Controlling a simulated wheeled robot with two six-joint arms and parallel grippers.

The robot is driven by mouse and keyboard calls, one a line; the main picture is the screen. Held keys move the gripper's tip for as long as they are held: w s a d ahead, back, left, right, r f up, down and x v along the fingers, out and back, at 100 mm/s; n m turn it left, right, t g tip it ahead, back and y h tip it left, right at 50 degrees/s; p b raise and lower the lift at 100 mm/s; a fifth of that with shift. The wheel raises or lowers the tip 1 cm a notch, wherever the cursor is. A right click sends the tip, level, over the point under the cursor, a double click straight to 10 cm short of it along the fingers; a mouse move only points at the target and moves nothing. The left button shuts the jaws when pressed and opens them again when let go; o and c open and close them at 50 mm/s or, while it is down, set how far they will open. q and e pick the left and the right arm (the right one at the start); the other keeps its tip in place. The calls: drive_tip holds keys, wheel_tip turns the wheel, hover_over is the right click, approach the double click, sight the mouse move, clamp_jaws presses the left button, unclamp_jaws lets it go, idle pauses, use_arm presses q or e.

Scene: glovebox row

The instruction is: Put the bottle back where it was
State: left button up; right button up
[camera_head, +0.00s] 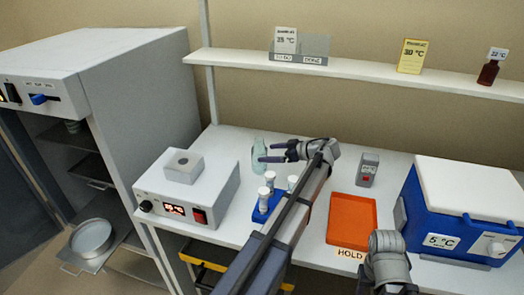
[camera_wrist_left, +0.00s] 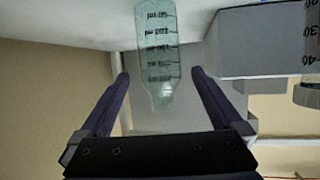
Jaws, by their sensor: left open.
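A pale teal, see-through bottle (camera_head: 259,156) stands on the white bench behind the blue rack, near the back wall. In the left wrist view the bottle (camera_wrist_left: 158,50), with volume marks on its side, shows upside down, ahead of and between the finger lines. My left gripper (camera_head: 268,153) is open, its two dark fingers pointing left at the bottle, with its tips at or just beside it. I cannot tell whether they touch it. Part of my right arm shows at the bottom edge; its fingers are not visible.
A heater box (camera_head: 190,196) with a grey block stands left of the bottle. A blue rack (camera_head: 258,216) with white-capped vials is in front, partly behind my left arm. An orange tray (camera_head: 352,220), a small grey device (camera_head: 367,169) and a blue cooler (camera_head: 455,237) are right. A shelf (camera_head: 365,74) runs above.

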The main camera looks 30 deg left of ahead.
use_arm(q)
drive_tip(key=p+v, duration=0.2)
drive_tip(key=v, duration=0.5)
